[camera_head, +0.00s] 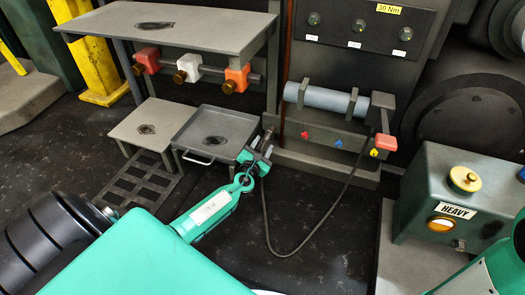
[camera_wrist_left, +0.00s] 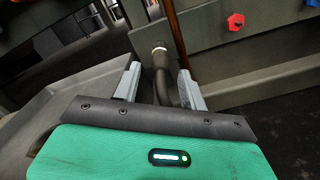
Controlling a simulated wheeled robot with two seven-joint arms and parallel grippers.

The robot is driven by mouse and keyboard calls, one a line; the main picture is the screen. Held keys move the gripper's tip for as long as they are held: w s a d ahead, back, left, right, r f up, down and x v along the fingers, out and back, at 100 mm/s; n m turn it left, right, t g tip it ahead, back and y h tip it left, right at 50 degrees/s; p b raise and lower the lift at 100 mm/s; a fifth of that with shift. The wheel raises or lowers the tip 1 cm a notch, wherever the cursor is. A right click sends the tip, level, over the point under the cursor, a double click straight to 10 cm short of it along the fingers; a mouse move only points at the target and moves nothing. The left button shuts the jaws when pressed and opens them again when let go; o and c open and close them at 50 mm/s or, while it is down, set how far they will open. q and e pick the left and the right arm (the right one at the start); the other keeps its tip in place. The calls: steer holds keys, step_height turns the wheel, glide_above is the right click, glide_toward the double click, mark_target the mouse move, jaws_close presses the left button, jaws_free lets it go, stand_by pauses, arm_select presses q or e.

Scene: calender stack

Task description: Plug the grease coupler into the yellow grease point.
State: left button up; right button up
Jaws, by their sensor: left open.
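The grease coupler (camera_wrist_left: 161,60) is a dark cylinder with a pale metal ring, seen in the left wrist view near the grey panel. A dark hose bends down from it. My left gripper (camera_head: 265,148) is open, with its two fingers (camera_wrist_left: 159,85) on either side of the hose in that view; I cannot tell whether they touch it. In the head view the gripper largely hides the coupler. The yellow grease point (camera_head: 374,152) is at the right of a row, beside the blue point (camera_head: 338,143) and red point (camera_head: 304,134). My right gripper is not in view.
The hose (camera_head: 315,225) loops low over the dark floor. A grey tray (camera_head: 228,114) is left of my left gripper. A grey cylinder (camera_head: 326,99) lies above the grease points, and a red block (camera_head: 386,142) sits close to the yellow one. A "HEAVY" box (camera_head: 425,180) stands right.

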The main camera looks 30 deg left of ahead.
mark_target(268, 135)
arm_select(q)
steer(key=shift+b+x, duration=0.95)
steer(key=shift+x, duration=2.2)
jaws_close()
